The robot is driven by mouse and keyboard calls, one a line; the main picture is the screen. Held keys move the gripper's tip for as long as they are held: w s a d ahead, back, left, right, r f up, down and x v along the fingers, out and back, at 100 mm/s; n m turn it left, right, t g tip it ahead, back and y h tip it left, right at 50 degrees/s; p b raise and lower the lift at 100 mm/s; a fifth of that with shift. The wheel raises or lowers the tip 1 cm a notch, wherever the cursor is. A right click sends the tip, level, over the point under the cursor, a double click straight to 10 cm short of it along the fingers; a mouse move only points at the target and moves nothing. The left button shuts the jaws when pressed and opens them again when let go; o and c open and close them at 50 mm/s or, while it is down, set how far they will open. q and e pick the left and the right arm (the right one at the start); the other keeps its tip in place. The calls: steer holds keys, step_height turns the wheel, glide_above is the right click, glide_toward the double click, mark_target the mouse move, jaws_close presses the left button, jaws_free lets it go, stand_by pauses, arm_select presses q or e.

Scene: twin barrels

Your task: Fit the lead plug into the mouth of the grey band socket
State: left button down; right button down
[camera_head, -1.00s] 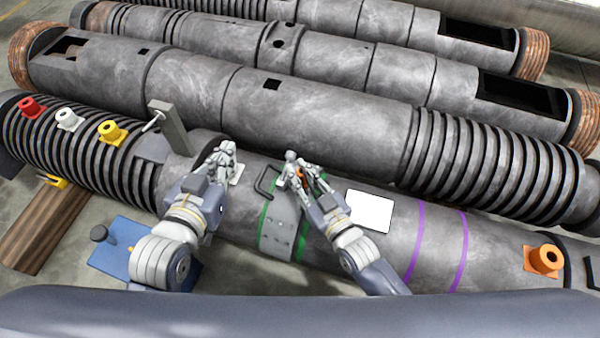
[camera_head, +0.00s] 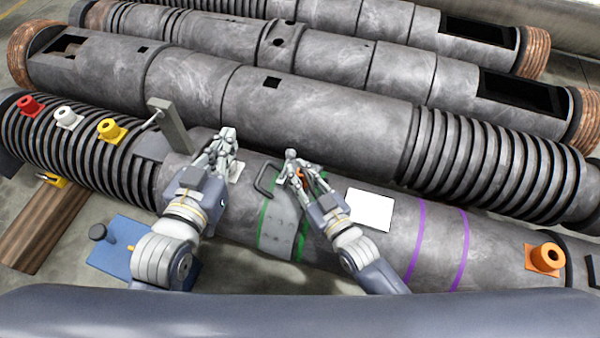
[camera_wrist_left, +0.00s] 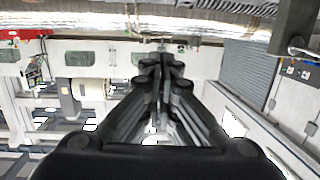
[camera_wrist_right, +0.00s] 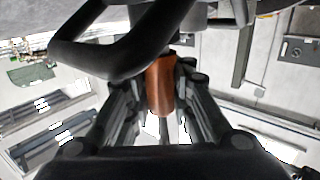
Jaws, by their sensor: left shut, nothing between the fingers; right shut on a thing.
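The grey band (camera_head: 277,228), edged by green stripes, wraps the near barrel, with a black bent handle (camera_head: 266,180) beside it. My right gripper (camera_head: 296,167) is at the band's upper part, shut on an orange-brown plug (camera_wrist_right: 160,85), which shows as a small orange spot in the head view. In the right wrist view, the plug's far end is close to a grey part at the top; whether they touch I cannot tell. The socket's mouth is hidden. My left gripper (camera_head: 227,138) is shut and empty, left of the band; its closed fingers show in the left wrist view (camera_wrist_left: 162,65).
Red (camera_head: 30,106), white (camera_head: 68,118), yellow (camera_head: 111,130) and orange (camera_head: 545,258) sockets stand on the near barrel. A grey post (camera_head: 170,125) rises left of my left gripper. A white plate (camera_head: 369,210) lies right of my right gripper. More barrels lie behind.

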steer(key=shift+f, duration=0.35)
steer(key=c, duration=1.3)
jaws_free()
arm_select(q)
steer(key=shift+w+d+r+t, duration=0.15)
steer(key=shift+r+t, duration=0.2)
steer(key=shift+r, duration=0.3)
steer(key=shift+w+d+r+t, duration=0.15)
steer(key=shift+r+t, duration=0.2)
steer(key=shift+r, duration=0.25)
steer(key=shift+a+f, duration=0.1)
steer(key=shift+f, duration=0.05)
arm_select(e)
steer(key=shift+s, duration=0.1)
steer(key=v, duration=1.1)
steer(key=shift+s+d, duration=0.3)
arm_select(q)
steer(key=shift+s, duration=0.1)
